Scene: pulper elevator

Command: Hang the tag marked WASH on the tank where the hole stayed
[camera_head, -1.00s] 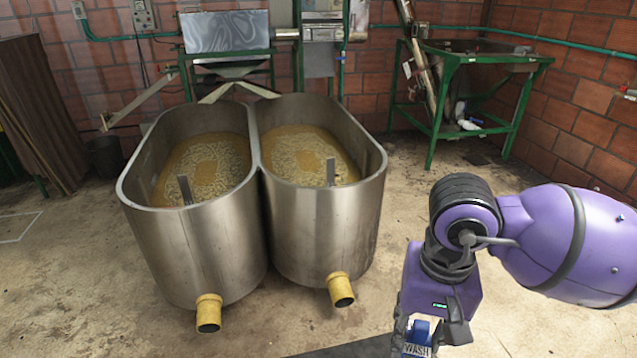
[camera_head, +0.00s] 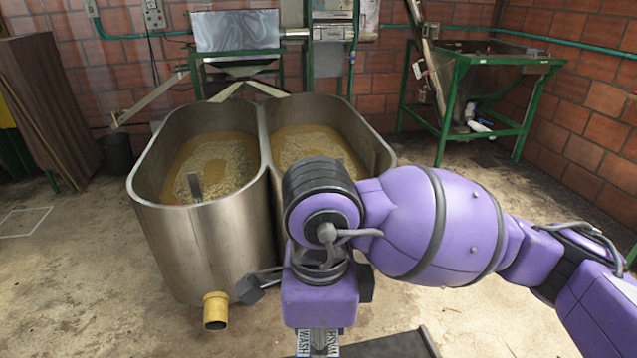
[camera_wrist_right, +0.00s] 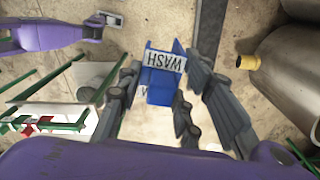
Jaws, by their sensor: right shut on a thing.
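Two joined steel tanks stand on the floor: the left tank (camera_head: 200,250) and the right tank (camera_head: 383,155), partly hidden by my right arm. Both hold a yellow-brown mass with pale patches; I cannot make out a clear hole. A grey upright strip (camera_head: 195,187) stands in the left tank. My right gripper (camera_wrist_right: 160,92) is shut on the blue tag (camera_wrist_right: 159,88), whose white label reads WASH. In the head view the tag's label (camera_head: 303,343) shows below the gripper, in front of the tanks. A purple arm in the wrist view ends in an unclear gripper (camera_wrist_right: 104,19).
A yellow outlet (camera_head: 216,311) sticks out low on the left tank. A green-framed hopper (camera_head: 490,90) stands at the back right and dark boards (camera_head: 45,105) lean at the left. A dark flat surface (camera_head: 395,345) lies at the bottom. The left floor is mostly clear.

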